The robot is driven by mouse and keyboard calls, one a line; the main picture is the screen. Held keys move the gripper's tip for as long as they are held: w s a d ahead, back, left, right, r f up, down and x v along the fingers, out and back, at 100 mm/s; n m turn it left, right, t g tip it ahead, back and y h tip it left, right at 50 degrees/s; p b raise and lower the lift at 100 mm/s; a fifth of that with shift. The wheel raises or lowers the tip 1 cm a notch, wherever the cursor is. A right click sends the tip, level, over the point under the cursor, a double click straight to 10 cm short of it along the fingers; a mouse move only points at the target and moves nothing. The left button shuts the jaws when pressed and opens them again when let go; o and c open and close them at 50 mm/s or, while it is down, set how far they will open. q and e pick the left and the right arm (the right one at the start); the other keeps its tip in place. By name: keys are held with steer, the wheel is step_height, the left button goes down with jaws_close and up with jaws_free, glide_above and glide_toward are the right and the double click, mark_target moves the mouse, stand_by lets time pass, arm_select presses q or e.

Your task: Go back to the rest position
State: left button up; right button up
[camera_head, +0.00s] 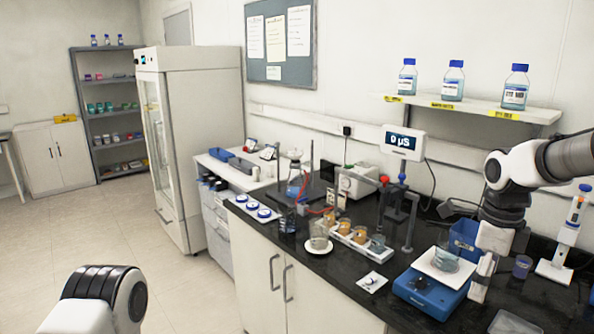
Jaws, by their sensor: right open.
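My right arm comes in from the right and bends down over the black bench. My right gripper (481,280) points down at the right side of the blue balance (430,294). The jaws are open, and I see nothing held between them. A small glass beaker (445,260) stands on the balance's white pan, just left of the gripper. I cannot tell whether the gripper touches the balance. Only a rounded link of my left arm shows at the lower left; the left gripper is out of view.
A shelf (475,106) with bottles is above. The floor at left is clear.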

steer(key=s+a+f+n+g, duration=0.1)
steer(key=s+f+g, duration=0.1)
steer(key=s+f, duration=0.5)
steer(key=s+a+f+g, duration=0.2)
steer(key=f, duration=0.8)
steer(key=s+a+f+n+g, duration=0.1)
steer(key=s+f+g, duration=0.1)
steer(key=s+f, duration=0.5)
steer(key=s+a+f+n+t, duration=0.1)
steer(key=s+a+f+n, duration=0.1)
steer(key=s+f+n, duration=0.65)
steer(key=s+a+f+n+t, duration=0.1)
steer(key=s+a+f+n, duration=0.2)
steer(key=s+f+n, duration=0.6)
steer(key=w+n+t, duration=0.1)
steer(key=n, duration=0.1)
steer(key=w+n+t, duration=0.1)
steer(key=w+n, duration=0.1)
steer(key=w+n+t, duration=0.2)
steer(key=shift+d+r+n, duration=0.25)
steer(key=shift+d+r, duration=0.1)
steer(key=shift+r, duration=0.05)
